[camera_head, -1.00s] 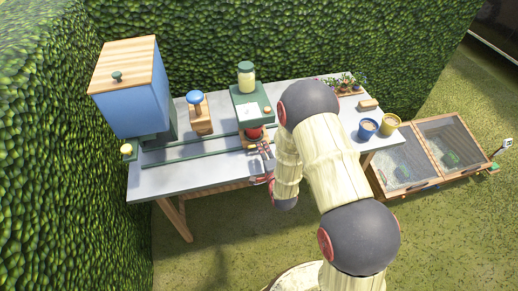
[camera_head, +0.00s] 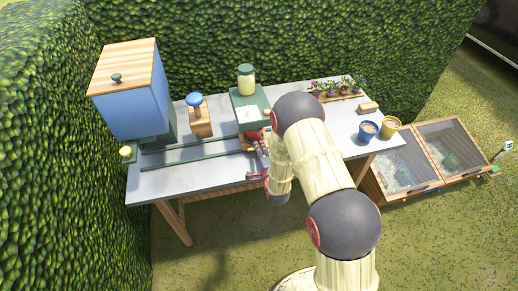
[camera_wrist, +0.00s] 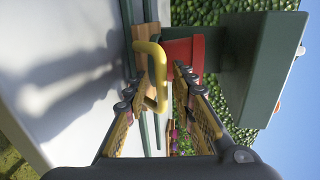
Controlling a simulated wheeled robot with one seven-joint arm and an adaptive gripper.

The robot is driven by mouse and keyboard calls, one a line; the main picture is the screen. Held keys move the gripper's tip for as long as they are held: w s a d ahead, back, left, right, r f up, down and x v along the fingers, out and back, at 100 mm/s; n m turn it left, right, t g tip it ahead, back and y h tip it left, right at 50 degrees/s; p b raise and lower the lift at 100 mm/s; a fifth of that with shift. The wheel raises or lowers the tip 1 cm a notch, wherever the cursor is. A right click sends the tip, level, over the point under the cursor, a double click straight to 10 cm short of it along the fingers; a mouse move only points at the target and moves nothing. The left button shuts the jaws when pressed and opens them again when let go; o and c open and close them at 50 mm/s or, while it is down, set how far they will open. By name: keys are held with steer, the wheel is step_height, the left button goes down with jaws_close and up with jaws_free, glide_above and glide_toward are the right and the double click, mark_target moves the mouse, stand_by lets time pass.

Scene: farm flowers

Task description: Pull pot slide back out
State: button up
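The pot slide (camera_wrist: 137,13) is a wooden carriage on the green rails (camera_head: 190,153). Its yellow handle (camera_wrist: 163,95) stands between my fingers in the wrist view. The red pot (camera_wrist: 184,50) is just beyond the handle, on the slide, under the green dispenser (camera_wrist: 262,65). The red pot also shows in the head view (camera_head: 254,134), partly hidden. My gripper (camera_wrist: 158,77) is open around the handle, with a gap visible beside the right finger. Contact at the left finger cannot be told. In the head view my arm covers part of the slide.
A blue bin (camera_head: 130,95) with a wooden lid stands at the table's left end. A blue-knobbed press (camera_head: 195,99) is behind the rails. A blue pot (camera_head: 367,132) and a yellow pot (camera_head: 389,126) stand at the right end. The table's front left is clear.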

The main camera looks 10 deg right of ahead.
jaws_close()
stand_by(0.9)
